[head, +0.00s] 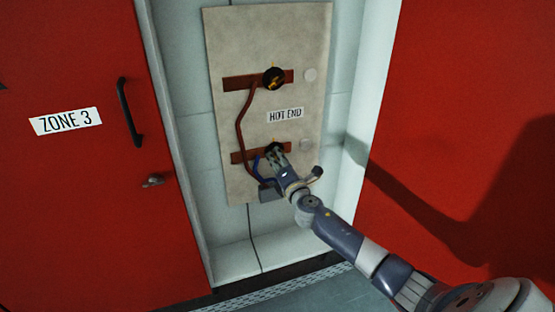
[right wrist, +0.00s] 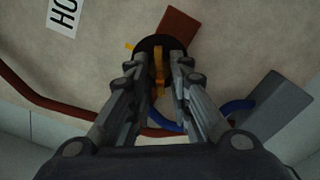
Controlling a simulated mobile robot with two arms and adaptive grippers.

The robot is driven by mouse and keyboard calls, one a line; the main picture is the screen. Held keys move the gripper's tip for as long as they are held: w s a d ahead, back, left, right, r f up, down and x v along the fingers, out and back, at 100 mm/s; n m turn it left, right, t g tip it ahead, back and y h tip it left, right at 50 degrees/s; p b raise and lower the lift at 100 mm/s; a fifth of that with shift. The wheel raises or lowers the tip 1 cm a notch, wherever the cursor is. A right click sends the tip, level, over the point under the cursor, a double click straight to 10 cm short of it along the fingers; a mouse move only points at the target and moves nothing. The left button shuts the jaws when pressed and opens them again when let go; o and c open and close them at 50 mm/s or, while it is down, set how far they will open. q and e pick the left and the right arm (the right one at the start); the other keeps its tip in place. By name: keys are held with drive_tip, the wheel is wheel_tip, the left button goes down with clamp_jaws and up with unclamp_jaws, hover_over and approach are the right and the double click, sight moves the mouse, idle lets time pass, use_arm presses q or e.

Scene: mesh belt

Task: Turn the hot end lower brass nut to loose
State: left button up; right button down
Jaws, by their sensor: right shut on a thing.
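The hot end panel (head: 290,60) is a beige board with a "HOT END" label (head: 284,115). The lower brass nut (right wrist: 159,72) shows in the right wrist view as a yellow-orange piece in front of a round black base (right wrist: 148,43). My right gripper (head: 275,156) reaches the lower terminal from below right and is shut on the nut, with a finger on each side of it. In the head view the gripper mostly hides the nut. The upper terminal (head: 273,78) has a black round base with a yellow piece on it. My left gripper is not in view.
A brown-red cable (head: 239,125) runs between the upper bar (head: 240,83) and the lower area. A blue cable (head: 257,170) and a grey box (head: 269,192) sit close to my right gripper. Red doors flank the recess; the left one has a black handle (head: 131,112).

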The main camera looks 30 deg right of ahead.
drive_tip(key=shift+f, duration=0.1)
drive_tip(key=c, duration=1.8)
unclamp_jaws()
drive_tip(key=shift+o, duration=0.2)
drive_tip(key=v, duration=1.2)
